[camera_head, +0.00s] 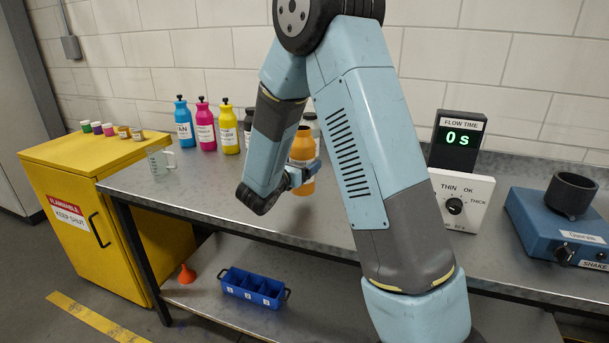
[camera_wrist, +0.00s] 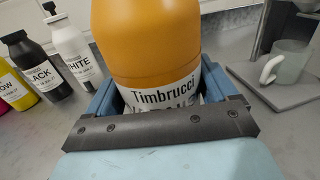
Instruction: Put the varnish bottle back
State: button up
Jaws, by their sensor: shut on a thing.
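An orange bottle (camera_head: 303,148) with a white label stands upright at the middle of the bench, partly hidden by my arm. In the wrist view the orange bottle (camera_wrist: 145,40) fills the top middle. Its label reads "Timbrucci"; the line below is mostly covered by my gripper, so I cannot read whether it says varnish. My gripper (camera_wrist: 160,92) is shut on it, with a blue finger on each side of its label. It also shows in the head view (camera_head: 302,174). I cannot tell whether the bottle touches the bench.
Cyan (camera_head: 184,125), magenta (camera_head: 205,125), yellow (camera_head: 228,130), black (camera_wrist: 35,65) and white (camera_wrist: 75,52) bottles line the bench back. A cup (camera_wrist: 287,62) is on a grey plate at right. A yellow flammables cabinet (camera_head: 100,190) is shut. A blue shaker (camera_head: 560,225) stands right.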

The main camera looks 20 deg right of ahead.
jog(key=shift+w+d+f, duration=0.25)
jog(key=shift+w+f, duration=0.2)
jog(key=shift+f, duration=1.55)
jog(key=shift+f, duration=0.1)
jog(key=o, duration=1.6)
jog(key=shift+c, duration=0.2)
jog(key=shift+s+a, duration=0.1)
